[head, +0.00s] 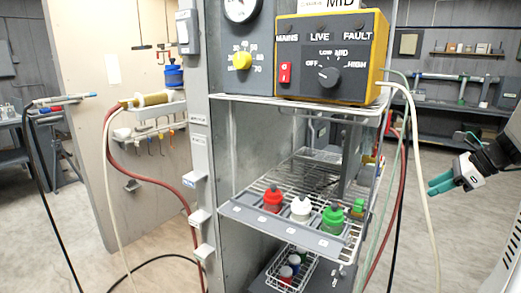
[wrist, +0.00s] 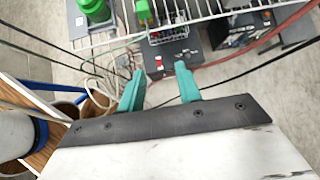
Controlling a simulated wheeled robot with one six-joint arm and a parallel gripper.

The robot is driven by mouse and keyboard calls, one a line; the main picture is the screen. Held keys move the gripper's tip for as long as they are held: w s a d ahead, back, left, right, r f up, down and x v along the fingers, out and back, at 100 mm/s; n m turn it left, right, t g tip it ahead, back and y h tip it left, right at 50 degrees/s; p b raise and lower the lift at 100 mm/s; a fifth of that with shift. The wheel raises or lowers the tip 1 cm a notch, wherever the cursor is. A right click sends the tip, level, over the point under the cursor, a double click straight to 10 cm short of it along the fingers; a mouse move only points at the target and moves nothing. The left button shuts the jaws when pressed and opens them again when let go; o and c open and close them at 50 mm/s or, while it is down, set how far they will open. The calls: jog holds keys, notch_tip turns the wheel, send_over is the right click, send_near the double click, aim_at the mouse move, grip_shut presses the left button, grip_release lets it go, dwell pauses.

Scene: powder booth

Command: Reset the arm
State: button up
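My gripper (head: 437,184) is at the right edge of the head view, with its teal fingers pointing left toward the booth cabinet. In the wrist view its two teal fingers (wrist: 160,90) stand apart with nothing between them. The gripper hangs in free air, to the right of the wire shelf (head: 335,246) and not touching it. Much of my arm is cut off by the right edge of the head view.
Red (head: 272,200), white (head: 300,209) and green (head: 334,219) containers stand on the wire shelf. Above is a yellow control box (head: 372,55). Hoses (head: 420,170) hang between the cabinet and my gripper. Open floor (head: 445,245) lies below the gripper.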

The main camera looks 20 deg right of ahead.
jog(key=s+a+n+g+h, duration=0.1)
jog(key=s+a+n+g, duration=0.1)
jog(key=s+a+n, duration=0.4)
jog(key=s+a+r+n+g+h, duration=0.1)
jog(key=s+a+n, duration=0.4)
jog(key=a+n, duration=0.7)
jog(key=s+a+n+g+h, duration=0.2)
jog(key=s+a+n, duration=0.4)
jog(key=a, duration=1.4)
jog(key=shift+s+r+n+g+h, duration=0.2)
jog(key=shift+s+n+g+h, duration=0.15)
jog(key=shift+n, duration=1.65)
